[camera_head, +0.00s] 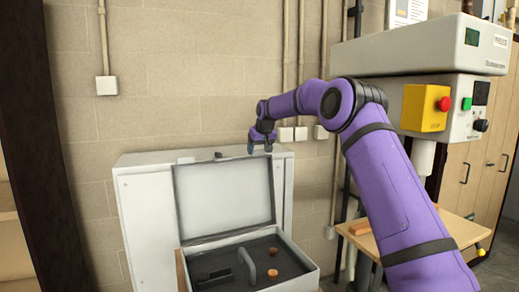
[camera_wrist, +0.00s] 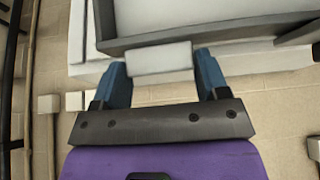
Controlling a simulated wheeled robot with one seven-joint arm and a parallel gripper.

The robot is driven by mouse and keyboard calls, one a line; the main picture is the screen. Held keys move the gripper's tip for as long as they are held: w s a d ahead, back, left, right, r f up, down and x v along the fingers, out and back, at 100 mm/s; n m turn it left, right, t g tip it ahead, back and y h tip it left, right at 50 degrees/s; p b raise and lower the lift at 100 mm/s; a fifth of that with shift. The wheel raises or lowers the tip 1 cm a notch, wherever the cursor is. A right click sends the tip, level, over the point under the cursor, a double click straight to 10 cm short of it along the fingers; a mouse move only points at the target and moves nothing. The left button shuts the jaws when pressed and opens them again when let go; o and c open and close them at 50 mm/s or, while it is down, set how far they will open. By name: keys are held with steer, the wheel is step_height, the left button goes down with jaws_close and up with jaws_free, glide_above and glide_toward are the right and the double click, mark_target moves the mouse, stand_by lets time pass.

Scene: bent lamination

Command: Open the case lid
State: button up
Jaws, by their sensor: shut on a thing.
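The case (camera_head: 305,275) stands with its lid (camera_head: 225,195) raised nearly upright, showing the pale inner face with a dark rim. My gripper (camera_head: 260,148) is at the lid's top edge, toward its right end. In the wrist view my gripper's blue fingers (camera_wrist: 160,60) are on either side of a light grey block (camera_wrist: 150,58) at the dark lid edge (camera_wrist: 220,28). The gripper is shut on this block, which looks like a tab of the lid. The exact finger contact is small in the head view.
Inside the case are a curved grey handle-like part (camera_head: 247,266) and orange-brown round pieces (camera_head: 273,273). A white cabinet (camera_head: 140,215) stands behind. At right are a machine with a yellow switch box (camera_head: 425,108) and a wooden table (camera_head: 455,228).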

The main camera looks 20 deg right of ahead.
steer(key=shift+w, duration=0.15)
steer(key=o, duration=1.3)
steer(key=v, duration=1.1)
steer(key=shift+a, duration=0.1)
